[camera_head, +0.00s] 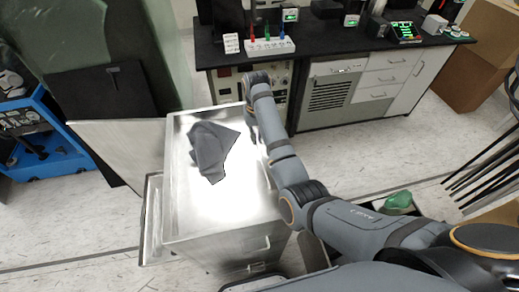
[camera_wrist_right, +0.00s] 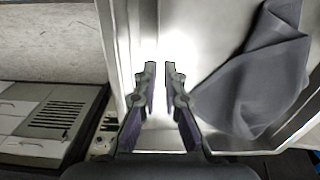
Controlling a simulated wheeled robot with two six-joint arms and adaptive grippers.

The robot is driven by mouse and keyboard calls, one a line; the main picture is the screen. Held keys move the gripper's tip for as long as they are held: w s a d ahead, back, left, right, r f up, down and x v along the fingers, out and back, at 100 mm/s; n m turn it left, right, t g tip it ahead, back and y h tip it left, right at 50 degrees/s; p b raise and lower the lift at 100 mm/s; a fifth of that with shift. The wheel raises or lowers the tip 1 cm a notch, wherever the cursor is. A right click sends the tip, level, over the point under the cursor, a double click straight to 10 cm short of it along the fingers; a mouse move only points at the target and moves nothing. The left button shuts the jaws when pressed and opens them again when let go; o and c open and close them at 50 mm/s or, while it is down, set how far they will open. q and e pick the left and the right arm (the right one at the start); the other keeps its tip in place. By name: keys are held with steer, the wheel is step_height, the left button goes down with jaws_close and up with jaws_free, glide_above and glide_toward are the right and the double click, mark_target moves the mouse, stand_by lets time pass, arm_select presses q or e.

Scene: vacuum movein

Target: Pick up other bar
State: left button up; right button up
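No separate loose bar can be made out in either view. The open-topped metal chamber (camera_head: 215,240) stands at centre left in the head view, with a grey cloth (camera_head: 212,152) lying in it. My right gripper (camera_head: 253,138) points down at the chamber's right edge, right of the cloth. In the right wrist view my right gripper (camera_wrist_right: 160,68) has its fingertips apart, with only bright metal surface seen between them. The cloth (camera_wrist_right: 255,85) is to its right there, and the chamber's rim (camera_wrist_right: 118,45) is to its left. My left gripper is not in view.
A black-topped bench (camera_head: 335,42) with small devices stands behind the chamber. A blue cart (camera_head: 50,160) is at the left, and a cardboard box (camera_head: 485,40) at the upper right. A green object (camera_head: 398,201) lies near my right arm. Open floor shows between bench and arm.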

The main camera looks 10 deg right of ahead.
mark_target(261, 149)
steer(key=shift+w+f, duration=0.15)
steer(key=shift+f, duration=0.25)
steer(key=shift+d+f, duration=0.1)
steer(key=shift+f, duration=0.3)
steer(key=f, duration=0.2)
steer(key=f+p, duration=0.1)
steer(key=f, duration=0.1)
steer(key=shift+s, duration=0.2)
steer(key=shift+f, duration=0.25)
jaws_close()
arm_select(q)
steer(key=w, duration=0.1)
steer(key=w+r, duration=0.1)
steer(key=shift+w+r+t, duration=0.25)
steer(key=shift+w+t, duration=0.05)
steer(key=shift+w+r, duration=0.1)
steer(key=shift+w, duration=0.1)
arm_select(e)
steer(key=shift+w+r, duration=0.1)
steer(key=shift+r, duration=0.05)
